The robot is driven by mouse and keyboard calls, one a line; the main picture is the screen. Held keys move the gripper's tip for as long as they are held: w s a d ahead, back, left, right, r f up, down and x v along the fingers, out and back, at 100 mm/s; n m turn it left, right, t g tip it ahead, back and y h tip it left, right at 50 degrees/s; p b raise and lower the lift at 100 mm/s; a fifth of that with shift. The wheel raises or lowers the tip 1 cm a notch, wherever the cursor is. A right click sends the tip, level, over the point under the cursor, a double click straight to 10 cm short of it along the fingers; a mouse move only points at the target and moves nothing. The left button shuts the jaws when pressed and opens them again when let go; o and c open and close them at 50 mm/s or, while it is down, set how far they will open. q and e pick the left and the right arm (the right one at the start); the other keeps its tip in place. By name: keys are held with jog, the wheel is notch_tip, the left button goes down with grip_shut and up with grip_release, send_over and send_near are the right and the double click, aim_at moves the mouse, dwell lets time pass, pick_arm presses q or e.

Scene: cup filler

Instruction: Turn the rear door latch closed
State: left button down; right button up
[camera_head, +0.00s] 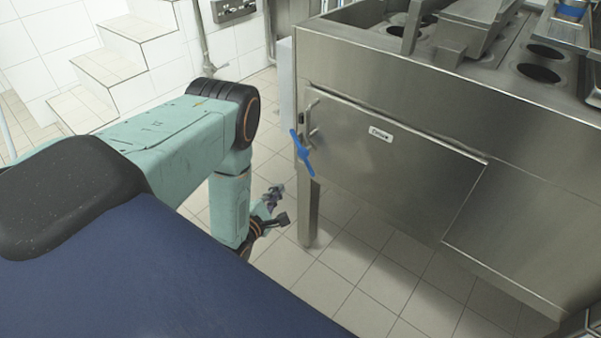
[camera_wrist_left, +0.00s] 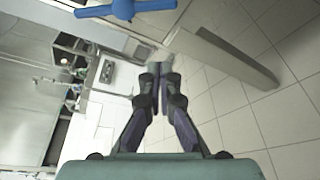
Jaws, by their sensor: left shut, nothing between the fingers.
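The rear door (camera_head: 390,165) is a flat steel panel on the side of the machine, and it lies flush with the frame. Its latch (camera_head: 301,151) is a blue handle at the door's left edge, tilted from upper left to lower right. The latch also shows at the top of the left wrist view (camera_wrist_left: 124,9). My left gripper (camera_head: 280,203) is below and to the left of the latch, apart from it. In the left wrist view its fingers (camera_wrist_left: 158,82) are together with nothing between them. My right gripper is in neither view.
A steel machine leg (camera_head: 309,212) stands just right of my left gripper. The machine's top (camera_head: 480,60) has round openings. White tiled steps (camera_head: 110,65) are at the back left. The tiled floor (camera_head: 370,270) below the door is clear.

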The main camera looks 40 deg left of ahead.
pick_arm(q)
jog(key=shift+n, duration=0.3)
jog(key=b+x, duration=0.3)
jog(key=x, duration=0.7)
jog(key=shift+s+d+r, duration=0.1)
jog(key=shift+d+r, duration=0.4)
jog(key=shift+d, duration=0.35)
jog(key=shift+d+r, duration=0.55)
jog(key=shift+d, duration=0.35)
